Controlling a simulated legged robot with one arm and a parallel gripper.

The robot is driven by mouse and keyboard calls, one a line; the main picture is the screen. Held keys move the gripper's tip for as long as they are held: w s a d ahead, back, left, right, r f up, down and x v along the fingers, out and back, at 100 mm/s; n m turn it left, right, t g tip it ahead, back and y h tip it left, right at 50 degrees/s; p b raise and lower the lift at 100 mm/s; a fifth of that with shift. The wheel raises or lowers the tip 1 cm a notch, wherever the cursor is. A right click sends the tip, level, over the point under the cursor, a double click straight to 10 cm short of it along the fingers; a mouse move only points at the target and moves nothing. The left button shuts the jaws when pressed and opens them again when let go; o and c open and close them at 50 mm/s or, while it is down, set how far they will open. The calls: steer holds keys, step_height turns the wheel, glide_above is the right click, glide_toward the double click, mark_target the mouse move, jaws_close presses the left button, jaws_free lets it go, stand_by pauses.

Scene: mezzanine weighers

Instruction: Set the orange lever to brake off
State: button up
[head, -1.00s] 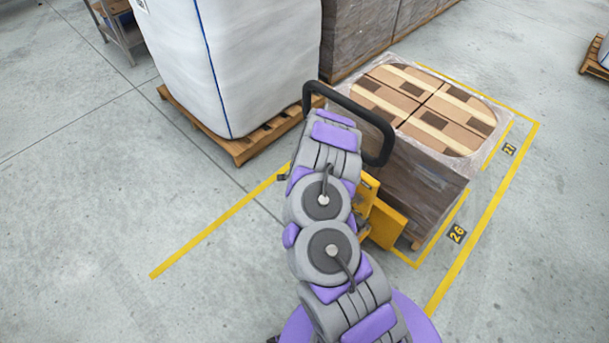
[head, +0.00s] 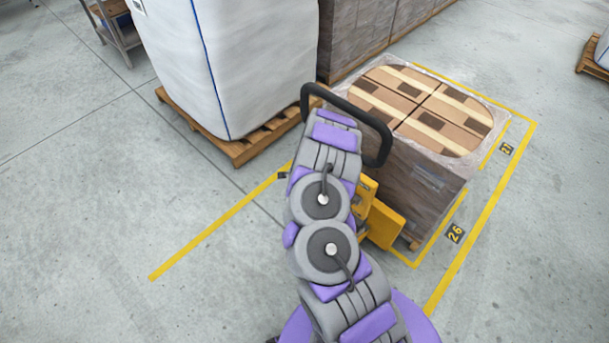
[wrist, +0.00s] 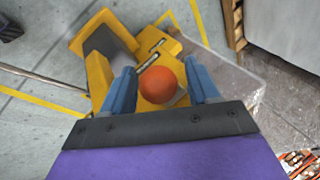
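The orange lever shows in the wrist view as a round orange knob (wrist: 162,84), above a yellow housing with a dark slot. The same yellow pallet truck (head: 383,222), with its black loop handle (head: 349,100), shows in the head view. My gripper (wrist: 162,80) is open in the wrist view, with one blue finger on each side of the knob. I see gaps between the fingers and the knob. In the head view my arm hides the gripper and the lever. The lever's shaft is mostly hidden beneath the knob, so its setting is hard to tell.
A wrapped pallet of cartons (head: 420,110) stands just beyond the truck. A big white bulk bag (head: 225,60) on a wooden pallet (head: 240,150) stands to the left. Yellow floor lines (head: 215,228) mark the bays.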

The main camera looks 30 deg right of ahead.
steer(key=p+v, duration=0.4)
steer(key=v, duration=1.3)
steer(key=shift+s+r, duration=0.1)
steer(key=shift+r, duration=0.05)
